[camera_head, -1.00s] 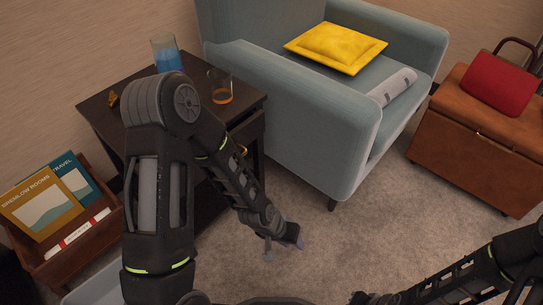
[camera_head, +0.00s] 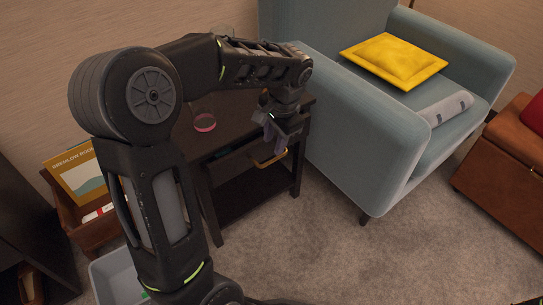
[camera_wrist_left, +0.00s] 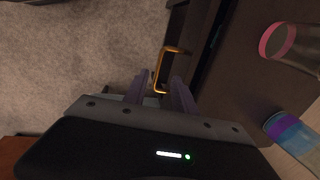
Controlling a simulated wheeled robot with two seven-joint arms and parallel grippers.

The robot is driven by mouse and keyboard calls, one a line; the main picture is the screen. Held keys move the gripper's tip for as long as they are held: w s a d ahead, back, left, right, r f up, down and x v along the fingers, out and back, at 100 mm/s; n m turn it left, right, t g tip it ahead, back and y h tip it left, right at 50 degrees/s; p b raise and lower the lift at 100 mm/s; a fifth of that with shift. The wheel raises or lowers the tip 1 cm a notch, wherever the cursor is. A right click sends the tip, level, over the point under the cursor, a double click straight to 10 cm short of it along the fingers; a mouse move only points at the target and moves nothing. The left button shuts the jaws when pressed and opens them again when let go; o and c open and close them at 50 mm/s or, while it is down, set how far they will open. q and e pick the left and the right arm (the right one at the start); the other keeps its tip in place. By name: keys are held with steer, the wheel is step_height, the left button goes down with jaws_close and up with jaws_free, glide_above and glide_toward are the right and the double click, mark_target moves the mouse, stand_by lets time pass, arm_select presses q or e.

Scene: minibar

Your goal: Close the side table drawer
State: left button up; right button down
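The dark side table (camera_head: 308,103) stands beside the armchair, and much of its top is hidden behind my left arm. Its drawer (camera_head: 235,165) is partly open, with a gap behind the front where something teal shows. A golden handle (camera_head: 268,160) is on the drawer front. My left gripper (camera_head: 278,142) is open at the drawer front, by the handle. In the left wrist view the handle (camera_wrist_left: 160,72) lies at the two purple fingers (camera_wrist_left: 160,88), its near end between them; contact cannot be told. My right gripper is out of view.
A glass (camera_head: 204,121) stands on the tabletop; a blue-banded one (camera_wrist_left: 290,130) shows in the left wrist view. The blue armchair (camera_head: 375,150) is close on the right. A magazine rack (camera_head: 95,228) stands left. Carpet in front is clear.

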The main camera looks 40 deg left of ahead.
mark_target(270, 161)
arm_select(q)
steer(key=shift+f, duration=0.1)
steer(key=f+b, duration=0.1)
steer(key=f, duration=0.1)
steer(key=a+f+b, duration=0.1)
steer(key=f, duration=0.2)
steer(key=f+b, duration=0.1)
steer(key=f, duration=0.1)
steer(key=shift+w+a+f, duration=0.2)
steer(key=shift+w+f, duration=0.05)
steer(key=shift+f, duration=0.1)
steer(key=shift+c, duration=0.2)
jaws_close()
stand_by(1.0)
